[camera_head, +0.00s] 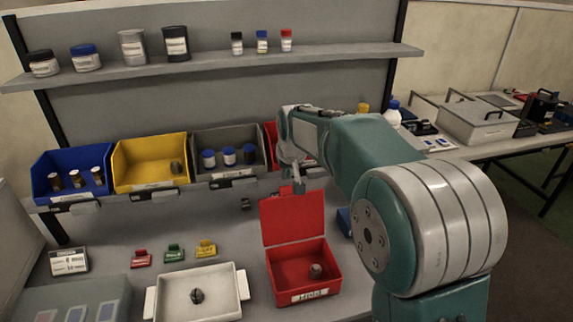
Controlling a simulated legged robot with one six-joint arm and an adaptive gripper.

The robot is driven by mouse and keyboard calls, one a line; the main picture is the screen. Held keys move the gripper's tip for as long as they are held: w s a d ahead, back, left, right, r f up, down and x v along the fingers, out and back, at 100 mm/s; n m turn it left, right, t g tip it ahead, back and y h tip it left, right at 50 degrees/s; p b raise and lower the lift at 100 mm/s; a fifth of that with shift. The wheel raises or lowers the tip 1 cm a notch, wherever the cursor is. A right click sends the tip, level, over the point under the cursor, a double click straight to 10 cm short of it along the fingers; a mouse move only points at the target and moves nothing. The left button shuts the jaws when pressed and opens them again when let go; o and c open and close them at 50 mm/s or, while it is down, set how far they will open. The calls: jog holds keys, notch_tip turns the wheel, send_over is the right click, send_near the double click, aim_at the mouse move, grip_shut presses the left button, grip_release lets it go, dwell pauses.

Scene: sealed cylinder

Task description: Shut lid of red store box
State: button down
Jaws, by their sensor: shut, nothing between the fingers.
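The red store box (281,289) stands on the bench at the lower middle, with a white label on its front. Its lid (291,218) is open, standing upright at the back of the box. A small grey-brown cylinder (315,270) sits inside the box toward the right. My gripper (299,188) is shut and empty, pointing down by the top edge of the lid. I cannot tell whether it touches the lid. My arm hides part of the red bin behind it.
A white tray (153,303) with a small dark object stands left of the box. Red, green and yellow small blocks (206,249) lie behind the tray. A row of bins (150,187) hangs behind, under a shelf (214,70) with jars and bottles.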

jog(key=s, duration=0.3)
jog(key=shift+s+d+r, duration=0.15)
jog(key=shift+s+r, duration=0.05)
jog(key=shift+s, duration=0.1)
dwell(0.3)
